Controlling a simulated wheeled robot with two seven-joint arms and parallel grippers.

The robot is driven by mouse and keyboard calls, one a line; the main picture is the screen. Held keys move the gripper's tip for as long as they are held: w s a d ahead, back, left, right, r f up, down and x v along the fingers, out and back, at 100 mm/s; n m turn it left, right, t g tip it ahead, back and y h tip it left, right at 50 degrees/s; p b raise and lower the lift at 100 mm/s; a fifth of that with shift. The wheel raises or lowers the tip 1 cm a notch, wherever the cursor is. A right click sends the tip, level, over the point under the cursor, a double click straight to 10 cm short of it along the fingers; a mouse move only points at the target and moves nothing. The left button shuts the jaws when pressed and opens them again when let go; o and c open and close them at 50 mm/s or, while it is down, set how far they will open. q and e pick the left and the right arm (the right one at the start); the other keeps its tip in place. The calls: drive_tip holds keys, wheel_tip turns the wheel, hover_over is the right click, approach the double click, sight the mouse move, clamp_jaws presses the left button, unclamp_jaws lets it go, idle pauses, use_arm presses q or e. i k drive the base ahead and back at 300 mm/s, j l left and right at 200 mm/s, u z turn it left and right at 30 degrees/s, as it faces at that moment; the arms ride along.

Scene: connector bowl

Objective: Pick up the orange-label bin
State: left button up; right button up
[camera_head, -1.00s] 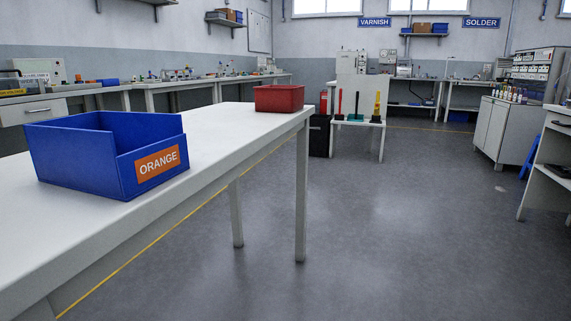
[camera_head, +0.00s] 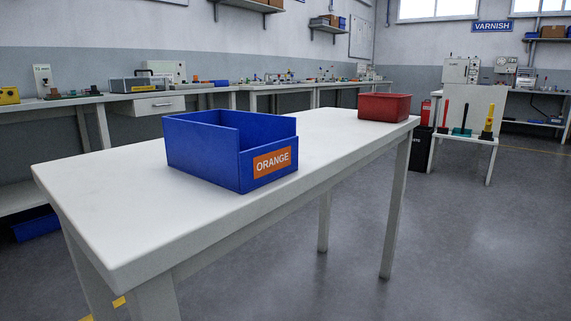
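The orange-label bin (camera_head: 215,162) is a blue open-topped box with an orange label reading ORANGE on its front right face. It stands upright on the white table (camera_head: 120,215), left of the table's middle. The part of its inside that shows looks empty; its floor is hidden by the walls. Neither of my grippers shows in the head view.
A red bin (camera_head: 385,107) stands at the table's far right end. The table top around the blue bin is clear. Grey floor (camera_head: 460,240) is open to the right. Cluttered workbenches (camera_head: 130,97) line the back wall.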

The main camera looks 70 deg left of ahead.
sight(229, 143)
drive_tip(key=u, duration=2.15)
